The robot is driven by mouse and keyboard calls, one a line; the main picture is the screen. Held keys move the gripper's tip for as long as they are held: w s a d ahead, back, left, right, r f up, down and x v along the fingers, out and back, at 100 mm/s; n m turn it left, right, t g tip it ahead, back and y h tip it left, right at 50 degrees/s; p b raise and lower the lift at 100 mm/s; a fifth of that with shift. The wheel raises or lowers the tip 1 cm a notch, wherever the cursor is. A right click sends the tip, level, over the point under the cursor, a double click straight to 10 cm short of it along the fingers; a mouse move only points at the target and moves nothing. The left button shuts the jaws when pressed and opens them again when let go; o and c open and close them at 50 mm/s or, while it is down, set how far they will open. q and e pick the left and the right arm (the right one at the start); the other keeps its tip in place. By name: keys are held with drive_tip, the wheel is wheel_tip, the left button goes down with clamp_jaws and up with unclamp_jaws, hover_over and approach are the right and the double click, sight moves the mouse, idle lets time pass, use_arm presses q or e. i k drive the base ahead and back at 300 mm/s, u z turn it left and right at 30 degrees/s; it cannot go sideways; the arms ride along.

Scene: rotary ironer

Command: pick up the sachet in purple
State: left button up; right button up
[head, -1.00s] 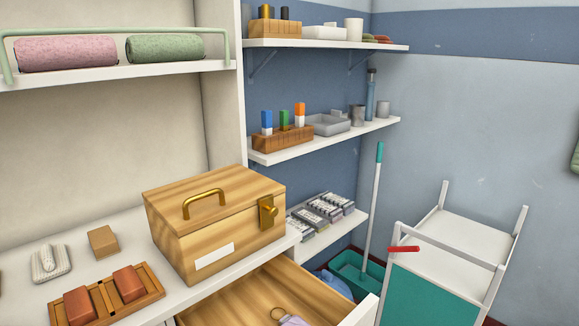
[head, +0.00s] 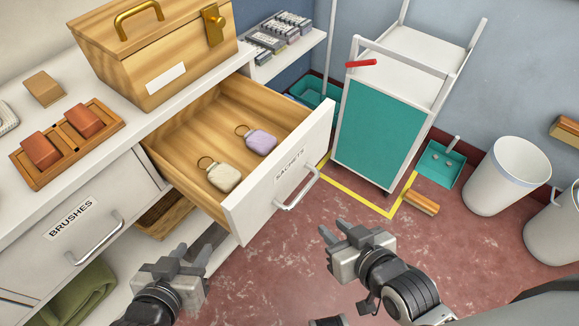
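The purple sachet (head: 260,141) lies in the open wooden drawer (head: 192,134), whose white front is labelled SACHETS. It has a ring at its upper left end. A cream sachet (head: 223,178) with a ring lies nearer in the same drawer, apart from the purple one. My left gripper (head: 193,252) is in front of the cabinet, below the drawer, with its fingers apart and nothing between them. My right gripper (head: 334,231) is over the floor, right of the drawer front, with its fingers apart and empty. Neither gripper touches a sachet.
A wooden box (head: 152,50) stands on the counter behind the drawer. A tray of red-brown blocks (head: 68,147) is at left. The drawer handle (head: 299,190) sticks out toward the floor. A teal-sided cart (head: 378,130) stands right, with bins beyond. Floor in front is free.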

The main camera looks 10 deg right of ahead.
sight(259, 141)
drive_tip(key=k, duration=1)
drive_tip(key=z, duration=1)
drive_tip(key=i, duration=0.9)
drive_tip(key=u, duration=1.75)
